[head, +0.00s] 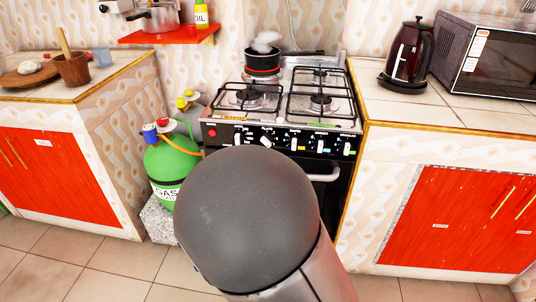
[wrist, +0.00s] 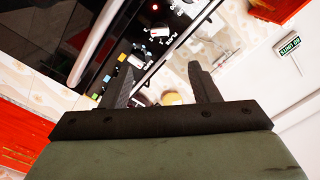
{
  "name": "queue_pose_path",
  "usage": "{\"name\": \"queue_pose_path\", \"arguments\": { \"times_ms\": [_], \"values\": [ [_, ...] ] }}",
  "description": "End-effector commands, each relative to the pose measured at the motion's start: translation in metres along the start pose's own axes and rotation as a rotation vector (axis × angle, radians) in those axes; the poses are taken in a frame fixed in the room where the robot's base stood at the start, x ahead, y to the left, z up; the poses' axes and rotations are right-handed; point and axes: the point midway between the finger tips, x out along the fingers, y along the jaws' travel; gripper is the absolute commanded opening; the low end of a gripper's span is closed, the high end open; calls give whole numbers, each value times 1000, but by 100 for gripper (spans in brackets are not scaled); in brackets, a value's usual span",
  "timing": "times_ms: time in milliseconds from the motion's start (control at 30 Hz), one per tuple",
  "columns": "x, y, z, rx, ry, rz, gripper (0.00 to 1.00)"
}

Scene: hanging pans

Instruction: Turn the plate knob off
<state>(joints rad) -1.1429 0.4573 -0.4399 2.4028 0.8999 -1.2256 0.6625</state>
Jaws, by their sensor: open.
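The black stove front panel (head: 280,135) carries a row of several white knobs, including one (head: 294,143) near the middle and one (head: 348,148) at the right end. I cannot tell from the labels which is the plate knob. In the wrist view the panel is tilted, with a white knob (wrist: 160,32) and another (wrist: 137,60) near the fingers. My gripper (wrist: 163,78) is open, with nothing visible held between its dark fingers. It appears close to the panel; contact cannot be told. In the head view my arm hides the gripper.
A black pot (head: 262,62) sits on the stove's back left, with white vapour above. A green gas cylinder (head: 172,160) stands left of the stove. Counters flank it; the right one holds a kettle (head: 407,55) and a microwave (head: 490,55). An oven handle (head: 325,177) juts out below the panel.

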Motion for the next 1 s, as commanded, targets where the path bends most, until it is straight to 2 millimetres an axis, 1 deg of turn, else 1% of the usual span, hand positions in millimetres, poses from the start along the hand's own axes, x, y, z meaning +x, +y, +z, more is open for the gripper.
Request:
{"name": "queue_pose_path", "arguments": {
  "times_ms": [167,500,700,833,1000],
  "values": [
    [29,1,-1,-2,2,2,55],
    [104,1,-1,-4,1,1,55],
    [142,1,0,-3,-1,2,55],
    [158,1,0,-4,-3,2,55],
    [168,1,0,-3,-3,2,55]
  ]
}}
